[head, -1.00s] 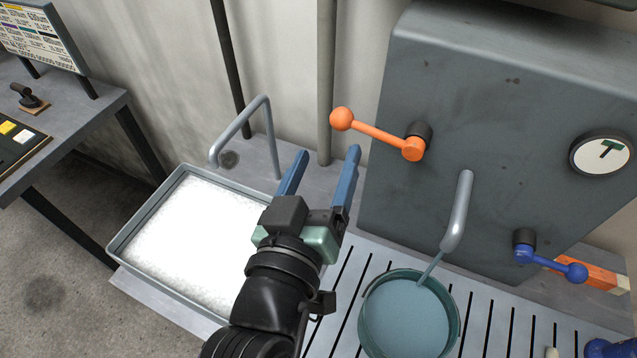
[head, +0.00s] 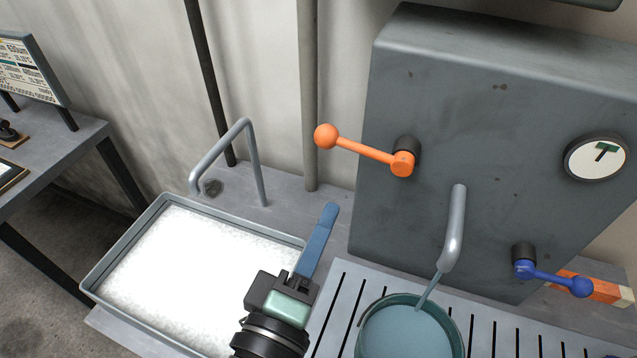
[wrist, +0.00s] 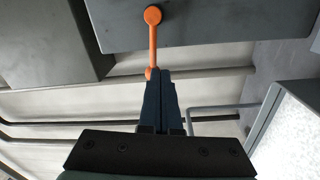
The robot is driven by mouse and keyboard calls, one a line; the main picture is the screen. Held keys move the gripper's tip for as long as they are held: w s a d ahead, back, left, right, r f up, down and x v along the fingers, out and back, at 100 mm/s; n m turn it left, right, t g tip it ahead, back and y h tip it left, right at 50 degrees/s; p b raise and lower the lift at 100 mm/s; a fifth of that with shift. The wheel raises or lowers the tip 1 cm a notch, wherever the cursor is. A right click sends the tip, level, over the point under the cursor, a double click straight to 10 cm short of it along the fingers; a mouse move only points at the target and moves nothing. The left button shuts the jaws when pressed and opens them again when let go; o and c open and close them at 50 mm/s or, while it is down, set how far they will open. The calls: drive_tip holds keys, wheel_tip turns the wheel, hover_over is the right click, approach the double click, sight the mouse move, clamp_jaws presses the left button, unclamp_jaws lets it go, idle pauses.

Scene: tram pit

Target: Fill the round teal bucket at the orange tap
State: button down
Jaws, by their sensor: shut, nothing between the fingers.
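The round teal bucket (head: 462,337) stands on the slatted grate under the grey spout (head: 454,228). A stream of water (head: 430,290) runs from the spout into it, and water (head: 408,333) fills much of the view inside. The orange tap lever (head: 362,152) on the grey cabinet points left, with its ball end slightly raised. In the wrist view the orange lever (wrist: 152,45) lies beyond my fingertips. My gripper (head: 330,208) is shut and empty, below the lever's ball and apart from it in the head view. The wrist view shows the blue fingers (wrist: 161,75) together.
A blue lever (head: 552,276) and a round gauge (head: 596,157) are on the cabinet's right. A tray of white grains (head: 95,283) lies at the left, with a bent grey pipe (head: 252,150) behind it. A desk (head: 55,158) stands far left.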

sight(360, 149)
drive_tip(key=s+a+f+n+t+b, duration=0.15)
drive_tip(key=f+n, duration=0.25)
drive_tip(key=n, duration=0.8)
drive_tip(key=a+f+n+t+b, duration=0.2)
drive_tip(key=f+n+b, duration=0.1)
drive_tip(key=n, duration=0.9)
drive_tip(key=r+p+x, duration=0.2)
drive_tip(key=p+x, duration=0.4)
drive_tip(key=x, duration=0.6)
drive_tip(key=shift+a+r+p, duration=0.2)
drive_tip(key=shift+r+p, duration=0.05)
drive_tip(key=shift+p, duration=0.05)
drive_tip(key=shift+w+r+m+p, duration=0.15)
drive_tip(key=shift+r+m+p, duration=0.3)
drive_tip(key=shift+r+m, duration=0.2)
